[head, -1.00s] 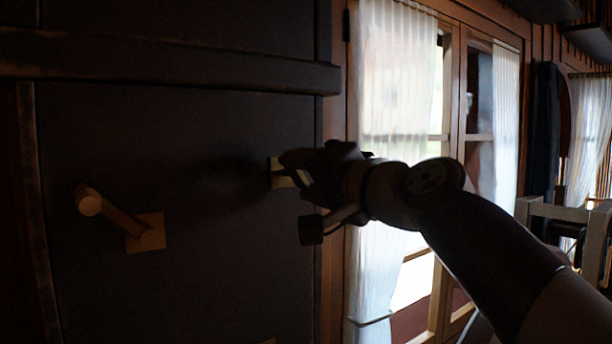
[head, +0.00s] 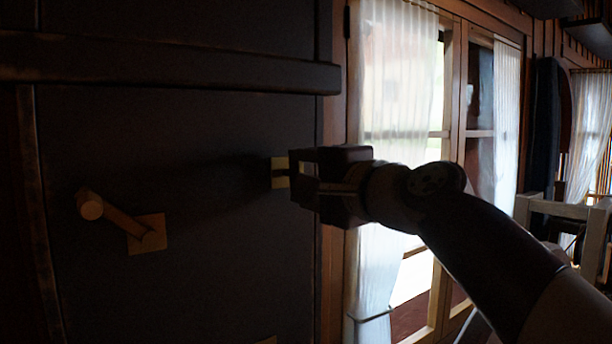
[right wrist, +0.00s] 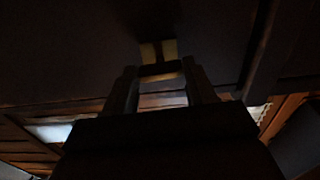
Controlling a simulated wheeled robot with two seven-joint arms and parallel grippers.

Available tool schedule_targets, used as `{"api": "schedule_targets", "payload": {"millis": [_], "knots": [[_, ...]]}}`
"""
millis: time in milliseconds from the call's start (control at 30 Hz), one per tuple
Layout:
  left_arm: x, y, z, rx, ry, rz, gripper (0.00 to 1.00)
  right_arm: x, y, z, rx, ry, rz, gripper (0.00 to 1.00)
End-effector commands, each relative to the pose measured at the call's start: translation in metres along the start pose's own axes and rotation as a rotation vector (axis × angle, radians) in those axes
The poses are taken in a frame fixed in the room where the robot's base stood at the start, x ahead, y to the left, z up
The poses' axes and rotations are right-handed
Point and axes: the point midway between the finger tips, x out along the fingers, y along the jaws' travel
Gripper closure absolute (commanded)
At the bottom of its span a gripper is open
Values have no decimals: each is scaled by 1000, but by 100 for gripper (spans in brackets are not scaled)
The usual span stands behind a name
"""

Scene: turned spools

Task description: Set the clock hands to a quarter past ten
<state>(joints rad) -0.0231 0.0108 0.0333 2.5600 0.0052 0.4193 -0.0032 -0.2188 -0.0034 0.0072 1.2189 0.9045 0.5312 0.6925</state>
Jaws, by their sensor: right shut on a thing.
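No clock face is clearly recognisable in these views. My right gripper (head: 302,172) is at the right plate (head: 279,172), close to the panel's right edge. It is shut on a wooden hand (right wrist: 162,69) that comes from that plate, shown between the fingers in the right wrist view. Most of this hand is hidden by the gripper in the head view. My left gripper is out of view.
A thick dark rail (head: 170,66) crosses the panel above the plates. To the right are a window with white curtains (head: 392,90) and a pale chair (head: 565,212). The panel between the two plates is bare.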

Motion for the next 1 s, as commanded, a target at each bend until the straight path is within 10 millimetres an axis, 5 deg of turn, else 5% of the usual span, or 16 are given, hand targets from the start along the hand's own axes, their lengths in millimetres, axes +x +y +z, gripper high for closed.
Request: {"api": "schedule_targets", "payload": {"millis": [367, 400, 500, 800, 1000], "knots": [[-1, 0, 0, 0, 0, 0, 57, -2, -5, -1, 2, 5, -11, 75], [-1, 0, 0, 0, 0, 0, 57, -2, -5, -1, 2, 5, -10, 42], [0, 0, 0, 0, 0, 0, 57, -2, -4, 0, 2, 4, -8, 19], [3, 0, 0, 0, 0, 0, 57, -3, 0, 0, 2, 2, -4, 19], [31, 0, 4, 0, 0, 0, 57, -40, 6, -1, 0, 5, -7, 19]]}}
